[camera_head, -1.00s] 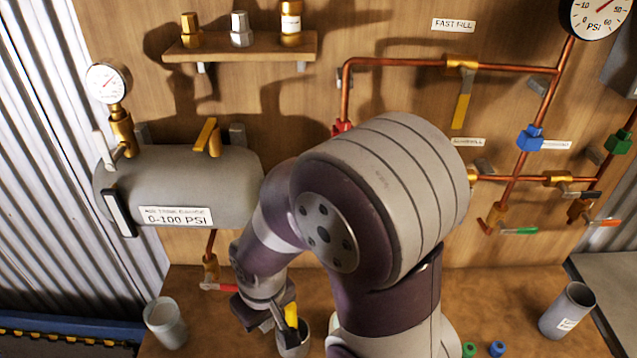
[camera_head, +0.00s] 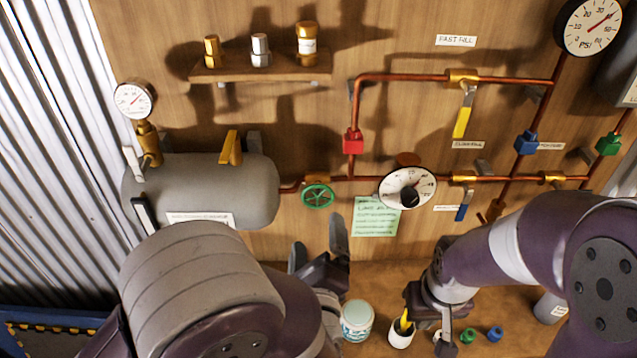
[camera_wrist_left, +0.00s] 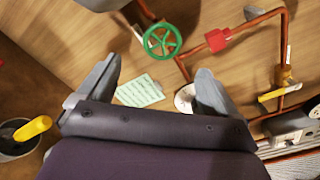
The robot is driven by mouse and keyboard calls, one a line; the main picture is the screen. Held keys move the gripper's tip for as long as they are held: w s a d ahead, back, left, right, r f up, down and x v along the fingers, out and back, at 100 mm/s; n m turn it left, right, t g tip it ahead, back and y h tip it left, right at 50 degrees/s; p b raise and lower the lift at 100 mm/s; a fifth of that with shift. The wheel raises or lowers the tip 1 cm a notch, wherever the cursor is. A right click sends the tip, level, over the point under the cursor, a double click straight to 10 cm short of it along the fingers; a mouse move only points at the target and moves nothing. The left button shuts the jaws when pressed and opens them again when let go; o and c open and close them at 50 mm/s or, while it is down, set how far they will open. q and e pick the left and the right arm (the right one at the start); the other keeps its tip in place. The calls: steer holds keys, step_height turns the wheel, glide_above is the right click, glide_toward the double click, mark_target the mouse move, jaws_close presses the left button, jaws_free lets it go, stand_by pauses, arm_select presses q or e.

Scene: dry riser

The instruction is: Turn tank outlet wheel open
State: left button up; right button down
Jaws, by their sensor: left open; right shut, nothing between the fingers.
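The green outlet wheel (camera_head: 317,195) sits on the copper pipe just right of the grey tank (camera_head: 215,190). It also shows in the left wrist view (camera_wrist_left: 162,40), beyond the fingers. My left gripper (camera_head: 318,240) is open and empty, below the wheel and apart from it. Its two spread fingers show in the left wrist view (camera_wrist_left: 155,85). My right gripper (camera_head: 425,315) is shut, low over the bench near a white cup (camera_head: 401,336) with a yellow-handled item in it.
A dial (camera_head: 407,188) and a green note (camera_head: 375,217) are right of the wheel. A red fitting (camera_head: 353,141) is above right. A jar (camera_head: 357,320) stands on the bench. Yellow (camera_head: 463,120) and blue (camera_head: 461,212) valve handles hang farther right.

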mark_target(317, 198)
arm_select(q)
steer(key=w+p, duration=0.1)
steer(key=w, duration=0.2)
steer(key=w+p, duration=0.1)
steer(key=w, duration=0.3)
steer(key=w+p, duration=0.1)
steer(key=w, duration=0.3)
steer(key=shift+w+r, duration=0.25)
steer(key=shift+w, duration=0.5)
steer(key=shift+c, duration=0.2)
steer(key=shift+f, duration=0.1)
steer(key=c, duration=0.9)
